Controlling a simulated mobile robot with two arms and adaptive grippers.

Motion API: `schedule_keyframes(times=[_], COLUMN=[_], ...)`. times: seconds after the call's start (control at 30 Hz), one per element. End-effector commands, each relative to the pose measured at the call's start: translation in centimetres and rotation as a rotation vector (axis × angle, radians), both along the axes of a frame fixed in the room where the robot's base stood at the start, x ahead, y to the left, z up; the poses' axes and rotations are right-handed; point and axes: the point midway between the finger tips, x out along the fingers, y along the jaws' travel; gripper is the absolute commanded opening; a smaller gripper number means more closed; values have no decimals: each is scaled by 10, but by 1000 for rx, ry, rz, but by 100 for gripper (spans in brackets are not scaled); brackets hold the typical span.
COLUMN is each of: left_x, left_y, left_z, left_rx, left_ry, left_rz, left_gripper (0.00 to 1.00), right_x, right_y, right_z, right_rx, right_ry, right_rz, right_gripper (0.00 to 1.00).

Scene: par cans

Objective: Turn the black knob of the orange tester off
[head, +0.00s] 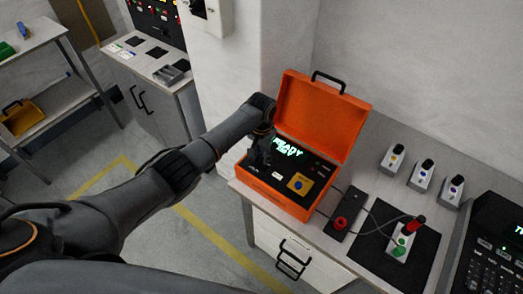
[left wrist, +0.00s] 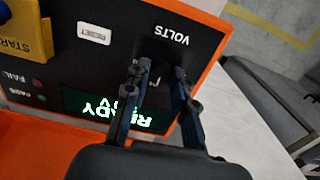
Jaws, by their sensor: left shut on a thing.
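The orange tester (head: 333,118) stands open on the bench, lid up, with a black panel and a lit green display (head: 286,147) reading READY above a partly covered voltage line. My left gripper (head: 259,158) reaches down onto the left part of the panel. In the left wrist view its two fingers (left wrist: 160,80) stand on either side of the black knob (left wrist: 161,52) by the VOLTS label, shut on it. The knob is dark against the panel, so its pointer and marks are not readable. My right gripper is not in view.
A yellow START plate (head: 299,184) with a blue button sits on the tester panel. To the right are a black strip with a red knob (head: 341,224), a device on a black mat (head: 376,258) and three small devices (head: 421,174). Cables cross the bench.

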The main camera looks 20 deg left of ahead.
Motion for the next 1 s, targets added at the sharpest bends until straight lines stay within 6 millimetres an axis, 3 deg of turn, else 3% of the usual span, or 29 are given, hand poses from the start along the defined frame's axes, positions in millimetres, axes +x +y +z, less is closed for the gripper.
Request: schedule_keyframes(times=[0.4, 1.0], left_x=[-1, -1], left_y=[-2, -1], left_z=[1, 1], left_rx=[-3, -1], left_ry=[4, 3], left_rz=[395, 963], left_gripper=[0, 0], right_x=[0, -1], right_y=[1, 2], right_z=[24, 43], right_rx=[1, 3], right_ry=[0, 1], right_rz=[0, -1], right_gripper=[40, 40])
